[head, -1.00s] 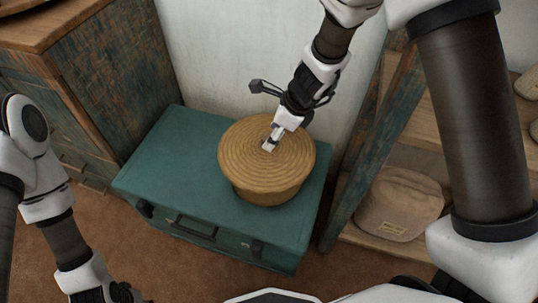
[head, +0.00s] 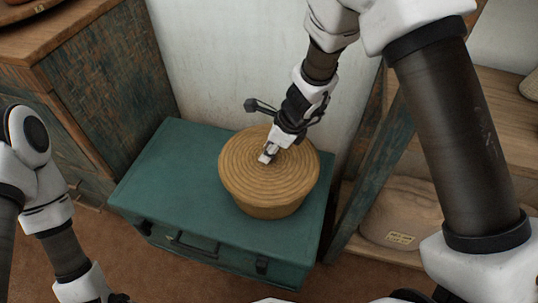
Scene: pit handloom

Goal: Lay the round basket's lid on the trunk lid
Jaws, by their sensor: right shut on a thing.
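The round basket (head: 272,211) is tan and coiled, and stands on the green trunk lid (head: 175,180), right of its middle. The basket's lid (head: 240,172) is a wide round coiled disc over the basket top. It hides most of the basket. I cannot tell whether there is a gap between lid and basket. My right gripper (head: 266,156) reaches down from above and is shut on the basket's lid near its centre. The fingers hide the part they grip. My left arm is at the left edge, with its gripper out of view.
The left part of the trunk lid is bare. A worn wooden cabinet (head: 100,95) stands to the left, and a shelf unit (head: 490,115) with a beige bag (head: 400,215) to the right. A pale wall (head: 220,60) is close behind the trunk.

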